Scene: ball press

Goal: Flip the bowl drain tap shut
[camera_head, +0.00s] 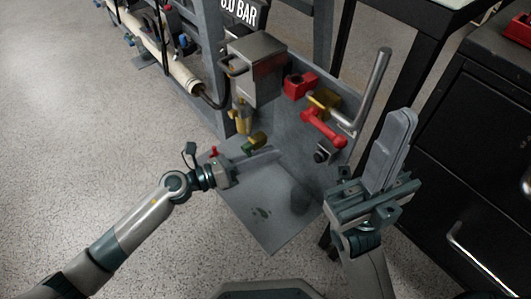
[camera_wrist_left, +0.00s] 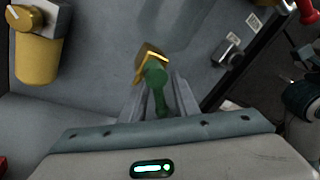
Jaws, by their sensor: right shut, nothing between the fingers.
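The drain tap has a brass body (camera_head: 258,139) and a green lever (camera_head: 247,147), above the grey plate. In the left wrist view its brass body (camera_wrist_left: 151,56) is at the centre top and the green lever (camera_wrist_left: 156,80) points down the picture. My left gripper (camera_head: 277,151) is just beside the tap. Its fingers (camera_wrist_left: 160,95) lie on either side of the lever in the wrist view, with a narrow gap between them. I cannot tell whether they touch the lever. My right gripper (camera_head: 397,122) is raised at the right, shut and empty, away from the tap.
A brass valve (camera_head: 241,117) stands left of the tap under a grey metal box (camera_head: 256,69). A red-handled tap (camera_head: 322,127), red block (camera_head: 299,85) and tall grey lever (camera_head: 374,88) stand to the right. A black drawer cabinet (camera_head: 475,150) is at the far right.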

